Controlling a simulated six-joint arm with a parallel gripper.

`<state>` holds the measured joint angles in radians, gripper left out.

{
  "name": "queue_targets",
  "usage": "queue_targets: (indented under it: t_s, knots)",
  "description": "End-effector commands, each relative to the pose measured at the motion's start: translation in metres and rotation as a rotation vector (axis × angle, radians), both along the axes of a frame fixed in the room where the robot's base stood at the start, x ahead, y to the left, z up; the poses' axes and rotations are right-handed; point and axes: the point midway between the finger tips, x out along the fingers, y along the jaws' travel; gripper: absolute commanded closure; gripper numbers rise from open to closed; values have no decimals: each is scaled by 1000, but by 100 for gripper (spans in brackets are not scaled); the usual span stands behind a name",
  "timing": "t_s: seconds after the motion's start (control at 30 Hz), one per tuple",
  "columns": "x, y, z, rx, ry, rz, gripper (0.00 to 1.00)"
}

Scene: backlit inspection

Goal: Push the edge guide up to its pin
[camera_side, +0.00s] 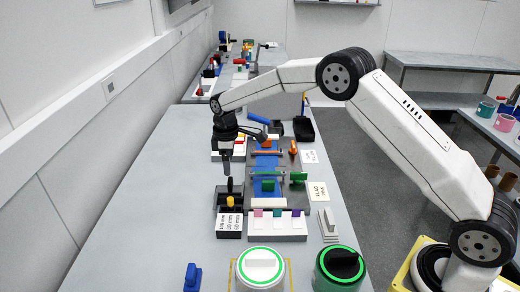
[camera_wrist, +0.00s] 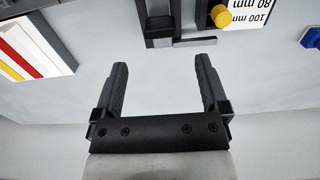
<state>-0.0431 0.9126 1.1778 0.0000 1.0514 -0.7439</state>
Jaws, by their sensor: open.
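My gripper (camera_side: 227,160) hangs from the arm over the left side of the bench, pointing down. In the wrist view my gripper (camera_wrist: 161,65) is open, with bare grey bench between its two dark fingers. A black fixture (camera_side: 223,192) with an upright black part and a yellow knob (camera_side: 230,202) stands just in front of it in the side view. A dark block and a thin grey bar (camera_wrist: 194,43) show beyond the fingertips in the wrist view, beside the yellow knob (camera_wrist: 220,15). I cannot tell which part is the edge guide or its pin.
A white label (camera_side: 229,225) with mm sizes is on the black fixture. A blue strip (camera_side: 266,160) with green clamps (camera_side: 298,177) lies to the right. A tray of coloured tabs (camera_side: 277,226) and green-ringed dials (camera_side: 261,267) stand nearer.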

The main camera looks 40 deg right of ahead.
Motion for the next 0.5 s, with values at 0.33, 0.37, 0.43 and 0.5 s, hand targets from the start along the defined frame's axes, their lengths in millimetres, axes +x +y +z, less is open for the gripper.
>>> queue_targets:
  t_s: [0.33, 0.37, 0.43, 0.5]
  knots:
    - [-1, 0, -28, 0, 3, -1, 6]
    - [-1, 0, -31, 1, 2, -1, 6]
    - [-1, 0, -40, 1, 4, -1, 6]
    - [-1, 0, -49, 1, 2, -1, 6]
